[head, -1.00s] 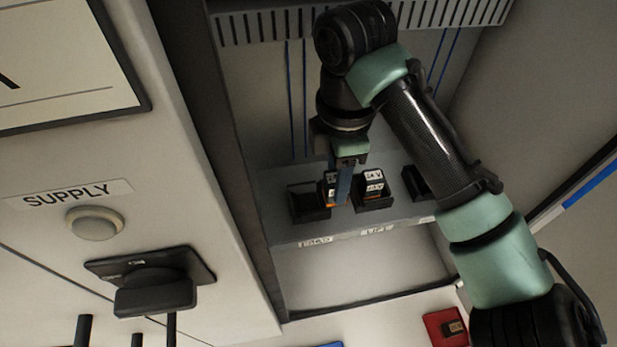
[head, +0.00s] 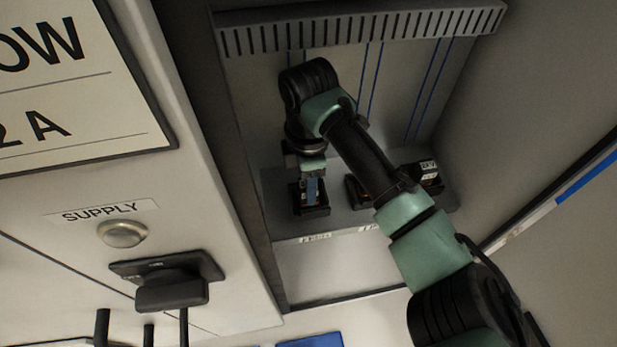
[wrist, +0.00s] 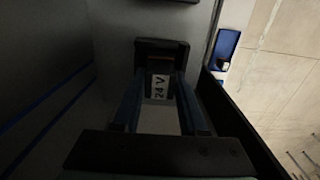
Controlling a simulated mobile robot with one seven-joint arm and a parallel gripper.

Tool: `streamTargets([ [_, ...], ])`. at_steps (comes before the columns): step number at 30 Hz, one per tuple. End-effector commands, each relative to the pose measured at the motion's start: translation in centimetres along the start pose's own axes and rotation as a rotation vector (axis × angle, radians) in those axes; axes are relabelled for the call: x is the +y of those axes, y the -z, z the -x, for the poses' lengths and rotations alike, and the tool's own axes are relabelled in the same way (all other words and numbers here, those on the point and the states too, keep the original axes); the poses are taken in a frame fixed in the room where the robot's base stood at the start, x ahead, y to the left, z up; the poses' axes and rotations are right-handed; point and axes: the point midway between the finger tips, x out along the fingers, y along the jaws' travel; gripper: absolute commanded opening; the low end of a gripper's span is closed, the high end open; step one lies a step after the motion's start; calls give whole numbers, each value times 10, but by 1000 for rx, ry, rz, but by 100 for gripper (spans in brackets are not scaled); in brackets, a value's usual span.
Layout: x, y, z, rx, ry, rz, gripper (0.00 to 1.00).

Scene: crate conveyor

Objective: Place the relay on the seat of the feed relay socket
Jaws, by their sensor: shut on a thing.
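My gripper (head: 312,198) is shut on the relay, at the leftmost socket (head: 322,211) on the grey shelf. In the wrist view the relay (wrist: 160,87) shows its white "24 V" label between the two fingers, with a dark socket (wrist: 151,44) around or just beyond it. In the head view the fingers hide most of the relay. It is in or just above the socket; I cannot tell whether it touches the seat. A small label (head: 316,237) below this socket is too blurred to read surely.
A middle socket (head: 356,192) is partly hidden by my arm. Another relay with a white label (head: 429,170) stands further right. The cabinet's side wall is close on the left, with a supply button (head: 122,234) and black plug (head: 172,292) on the outer panel.

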Motion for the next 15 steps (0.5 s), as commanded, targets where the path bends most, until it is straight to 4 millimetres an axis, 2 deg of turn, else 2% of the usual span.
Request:
streamTargets([
  [8, 0, 0, -4, 2, 0, 0, 0],
  [9, 0, 0, -5, 2, 0, 1, 44],
  [13, 0, 0, -4, 1, 0, 1, 67],
  [14, 0, 0, -4, 1, 0, 1, 72],
  [15, 0, 0, -4, 1, 0, 0, 72],
])
